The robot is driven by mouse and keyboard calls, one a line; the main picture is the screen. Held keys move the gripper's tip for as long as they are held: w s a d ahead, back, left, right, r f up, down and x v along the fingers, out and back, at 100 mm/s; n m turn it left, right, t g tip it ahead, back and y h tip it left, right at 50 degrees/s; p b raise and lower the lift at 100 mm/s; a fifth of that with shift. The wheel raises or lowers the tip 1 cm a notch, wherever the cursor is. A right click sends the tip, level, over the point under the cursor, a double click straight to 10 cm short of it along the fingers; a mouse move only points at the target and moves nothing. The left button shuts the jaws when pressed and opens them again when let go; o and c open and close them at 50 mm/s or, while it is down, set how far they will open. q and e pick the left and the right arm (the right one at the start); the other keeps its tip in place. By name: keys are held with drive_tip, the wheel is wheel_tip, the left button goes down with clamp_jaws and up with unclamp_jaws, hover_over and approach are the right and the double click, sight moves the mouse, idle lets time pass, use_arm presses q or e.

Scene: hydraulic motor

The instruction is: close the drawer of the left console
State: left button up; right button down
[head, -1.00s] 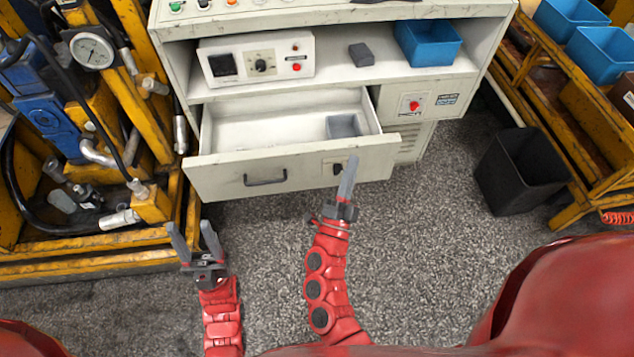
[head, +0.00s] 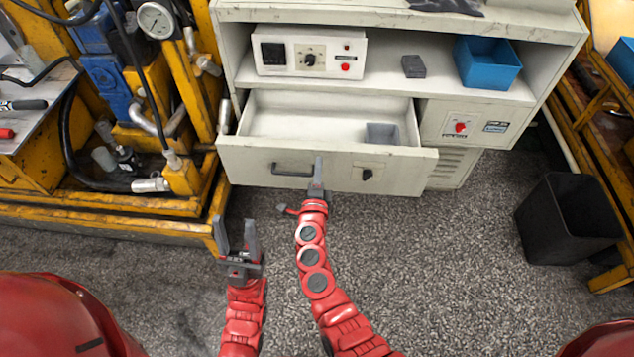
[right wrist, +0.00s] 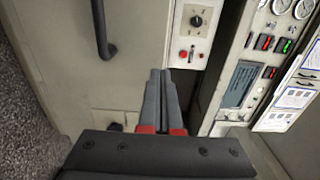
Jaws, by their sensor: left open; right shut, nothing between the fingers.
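The console (head: 228,70) has its cream drawer (head: 240,165) pulled open, with a grey box (head: 382,133) inside at the right. The drawer front has a dark handle (head: 292,170) and a black knob (head: 367,174) to its right. My right gripper (head: 318,172) is shut and empty. Its fingers overlap the drawer front in the head view, between handle and knob; I cannot tell whether they touch it. The right wrist view shows the shut fingers (right wrist: 160,85) and the handle (right wrist: 103,35). My left gripper (head: 236,232) is open and empty, below the drawer's left end.
A yellow hydraulic rig (head: 190,178) stands close on the left. A black bin (head: 568,220) and a yellow rack (head: 610,170) are at the right. A blue bin (head: 487,62) and an instrument box (head: 310,52) sit on the shelf. The speckled floor right of my arms is clear.

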drive_tip(key=shift+w, duration=1.3)
